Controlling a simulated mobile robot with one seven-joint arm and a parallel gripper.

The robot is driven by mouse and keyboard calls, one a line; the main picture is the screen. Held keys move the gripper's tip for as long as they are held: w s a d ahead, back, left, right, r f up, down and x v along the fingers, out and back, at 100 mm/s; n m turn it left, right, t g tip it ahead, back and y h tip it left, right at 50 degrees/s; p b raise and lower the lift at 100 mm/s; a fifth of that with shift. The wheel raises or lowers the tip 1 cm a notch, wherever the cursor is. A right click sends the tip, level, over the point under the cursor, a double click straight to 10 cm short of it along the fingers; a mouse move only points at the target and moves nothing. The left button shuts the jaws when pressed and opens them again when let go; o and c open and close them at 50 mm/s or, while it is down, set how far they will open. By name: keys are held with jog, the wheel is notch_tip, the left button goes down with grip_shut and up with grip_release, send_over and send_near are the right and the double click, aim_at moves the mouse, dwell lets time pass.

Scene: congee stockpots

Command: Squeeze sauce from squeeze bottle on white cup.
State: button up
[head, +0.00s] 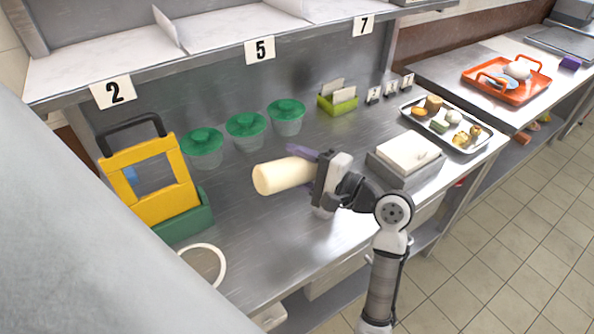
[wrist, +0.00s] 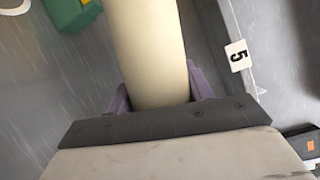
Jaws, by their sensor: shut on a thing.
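The squeeze bottle (head: 283,176) is a plain cream-coloured cylinder lying about level in the air above the steel counter, its rounded end pointing left. My gripper (head: 308,168) is shut around its right part, with purple fingers on both sides. In the wrist view the bottle (wrist: 150,50) runs up out of the frame between the purple fingers (wrist: 158,90). Its nozzle cannot be made out. A white round rim (head: 222,262) stands at the lower left of the counter, partly cut off in the head view; it may be the white cup. A white rim (wrist: 14,10) also shows in the wrist view's corner.
A yellow and green caddy (head: 150,180) stands at the left, behind the white rim. Several green-lidded tubs (head: 246,125) line the back. A grey box (head: 405,160) and a food tray (head: 447,124) stand right. A numbered shelf (head: 210,60) overhangs the back.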

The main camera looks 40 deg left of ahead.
jog(key=n+b, duration=0.1)
jog(key=n+h+b, duration=0.1)
jog(key=shift+s+a+f+n, duration=0.1)
jog(key=shift+s+f+n, duration=0.1)
jog(key=shift+f+n, duration=0.1)
jog(key=shift+w+r+n, duration=0.15)
jog(key=shift+r+n, duration=0.1)
jog(key=shift+n, duration=0.15)
jog(key=w+n+t+h+b, duration=0.1)
jog(key=n, duration=0.1)
jog(key=w+d+r+n+t+h+b, duration=0.1)
jog(key=w, duration=0.1)
jog(key=shift+d+r+n+b, duration=0.1)
jog(key=shift+r+n+b, duration=0.1)
jog(key=shift+n+b, duration=0.2)
jog(key=w+r+n+t+h+p, duration=0.1)
jog(key=w+r+n+t+p, duration=0.1)
jog(key=r+n, duration=0.2)
jog(key=w+d+r+n+t+h+p, duration=0.1)
jog(key=w+r+n+t+p, duration=0.1)
jog(key=r, duration=0.8)
jog(key=shift+d+n+t+h+p, duration=0.2)
jog(key=shift+n+t+h+p, duration=0.15)
jog(key=shift+n+p, duration=0.5)
